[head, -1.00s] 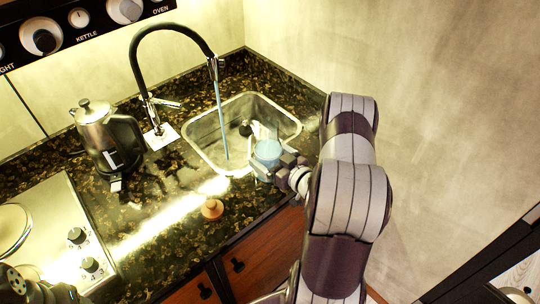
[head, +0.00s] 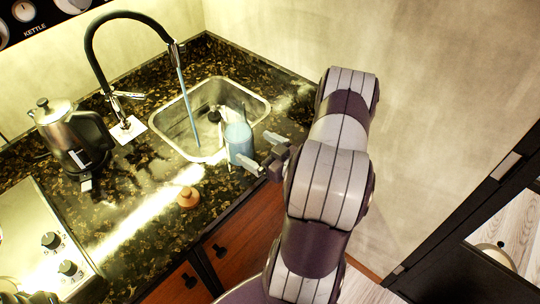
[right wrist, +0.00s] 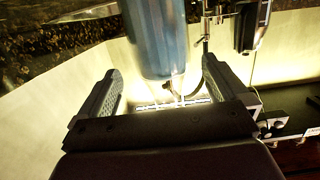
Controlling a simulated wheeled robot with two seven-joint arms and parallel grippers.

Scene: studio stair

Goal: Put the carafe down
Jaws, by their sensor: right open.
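The carafe (head: 239,146) is a pale blue, see-through vessel. In the head view it stands upright at the front right corner of the sink; I cannot tell exactly how its base rests. My right gripper (head: 261,152) is open just to the right of it, with a small gap and nothing held. In the right wrist view the blue carafe (right wrist: 155,38) shows ahead, between the lines of the two spread fingers, its ends cut off or blurred. My left gripper is not clearly seen; only dark bits of my own body show at the bottom left.
Water runs from the black tap (head: 135,17) into the steel sink (head: 172,128). A wooden stopper (head: 188,197) sits on the dark counter (head: 140,225). A metal kettle (head: 62,130) and a hob (head: 30,235) are at left. A wall is at right.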

